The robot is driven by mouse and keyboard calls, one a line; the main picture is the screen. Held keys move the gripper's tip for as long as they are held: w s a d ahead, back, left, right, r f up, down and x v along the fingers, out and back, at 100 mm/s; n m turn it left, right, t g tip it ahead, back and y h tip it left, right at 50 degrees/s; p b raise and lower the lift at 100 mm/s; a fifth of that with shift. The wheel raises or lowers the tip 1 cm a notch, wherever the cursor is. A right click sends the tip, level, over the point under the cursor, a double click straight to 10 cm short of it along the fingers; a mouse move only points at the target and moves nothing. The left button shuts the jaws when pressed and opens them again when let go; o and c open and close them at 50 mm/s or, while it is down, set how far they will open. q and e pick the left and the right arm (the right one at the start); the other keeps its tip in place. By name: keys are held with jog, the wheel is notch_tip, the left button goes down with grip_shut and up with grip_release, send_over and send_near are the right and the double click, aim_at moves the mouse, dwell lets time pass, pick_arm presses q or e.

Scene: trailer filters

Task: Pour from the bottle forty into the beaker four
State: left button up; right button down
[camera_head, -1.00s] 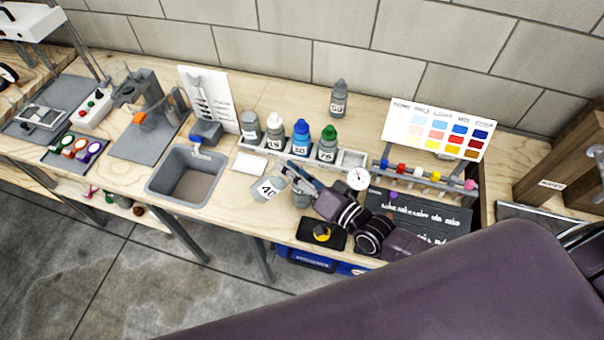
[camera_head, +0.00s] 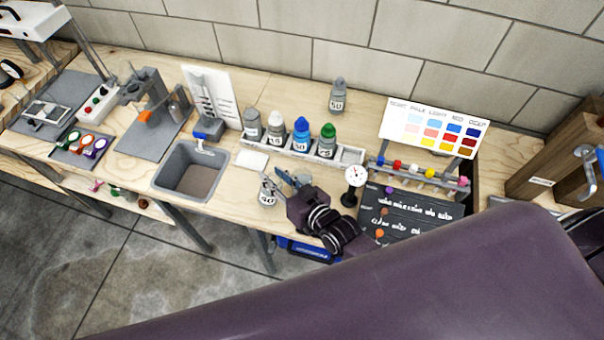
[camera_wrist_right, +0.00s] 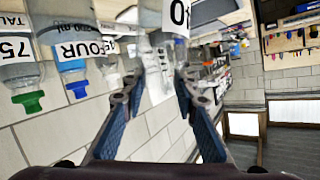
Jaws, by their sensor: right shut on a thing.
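The grey bottle forty (camera_head: 267,194) stands close to upright near the front of the bench, its label facing forward. My right gripper (camera_head: 282,182) is shut on it from the right. In the right wrist view the bottle (camera_wrist_right: 172,18) shows between the fingers (camera_wrist_right: 158,82), cut off by the top edge. In the head view my right gripper and wrist hide most or all of that beaker. My left gripper is not in view.
A rack (camera_head: 290,150) holds several bottles behind the gripper. A grey sink (camera_head: 192,171) lies to the left and a small white tile (camera_head: 252,160) behind. A round dial gauge (camera_head: 354,175) and a dark board (camera_head: 408,215) stand right. Another bottle (camera_head: 338,95) stands at the back.

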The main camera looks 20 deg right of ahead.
jog(key=shift+a+f+n+h, duration=0.15)
jog(key=shift+a+n+h, duration=0.55)
jog(key=shift+a+n, duration=0.5)
jog(key=shift+a+r, duration=0.2)
jog(key=shift+r, duration=2.3)
jog(key=shift+d+f, duration=0.1)
